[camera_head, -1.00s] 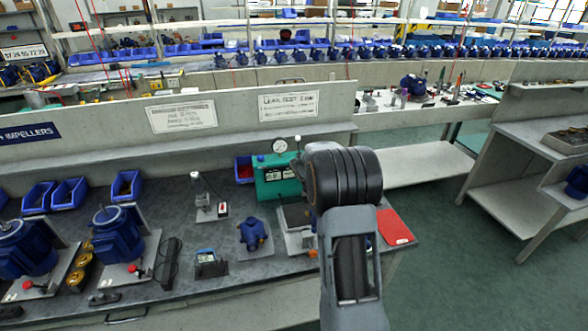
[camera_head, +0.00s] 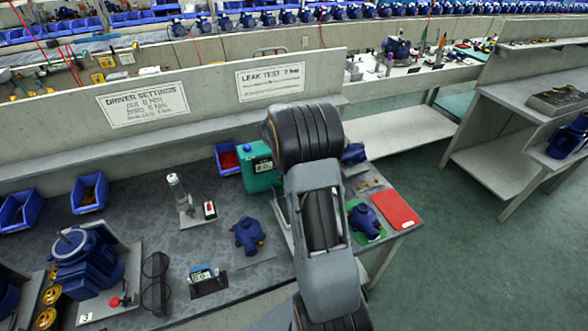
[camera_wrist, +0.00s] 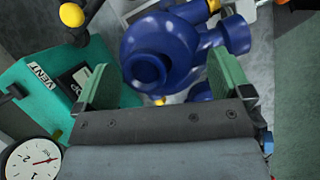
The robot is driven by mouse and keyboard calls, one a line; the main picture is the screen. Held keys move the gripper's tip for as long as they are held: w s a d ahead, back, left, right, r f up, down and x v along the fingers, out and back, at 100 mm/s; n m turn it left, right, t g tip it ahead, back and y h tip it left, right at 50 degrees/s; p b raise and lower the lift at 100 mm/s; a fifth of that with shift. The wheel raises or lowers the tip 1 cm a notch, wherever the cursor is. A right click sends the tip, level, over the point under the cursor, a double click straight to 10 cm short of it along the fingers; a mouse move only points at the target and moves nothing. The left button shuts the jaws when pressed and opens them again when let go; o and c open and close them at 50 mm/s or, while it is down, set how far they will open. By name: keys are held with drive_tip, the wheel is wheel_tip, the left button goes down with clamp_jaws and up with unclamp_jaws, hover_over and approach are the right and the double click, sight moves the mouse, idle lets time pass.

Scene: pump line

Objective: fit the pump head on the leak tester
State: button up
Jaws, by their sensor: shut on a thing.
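In the wrist view my gripper (camera_wrist: 162,82) has its green-padded fingers on either side of a blue pump head (camera_wrist: 165,45) with a round, open port facing the camera. It is shut on this pump head. The teal leak tester (camera_head: 258,172) stands on the bench left of my arm. Its "VENT" side (camera_wrist: 45,98) and a white round gauge (camera_wrist: 32,160) show at the left of the wrist view, close beside my gripper. In the head view my arm hides the gripper and much of the tester's fixture. A blue part (camera_head: 353,153) shows just right of my arm.
Another blue pump head (camera_head: 248,235) sits on the bench left of my arm. A further blue one (camera_head: 366,222) sits on a green pad, beside a red flat thing (camera_head: 395,209).

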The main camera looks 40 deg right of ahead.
drive_tip(key=shift+f+b, duration=1.9)
drive_tip(key=shift+f, duration=0.95)
drive_tip(key=shift+d+p, duration=0.1)
drive_tip(key=shift+p, duration=0.2)
drive_tip(key=shift+f+b, duration=1.65)
drive_tip(key=shift+f, duration=1.25)
idle(0.7)
drive_tip(key=o, duration=0.6)
drive_tip(key=shift+s, duration=0.1)
drive_tip(key=shift+o, duration=0.2)
drive_tip(key=shift+r, duration=0.1)
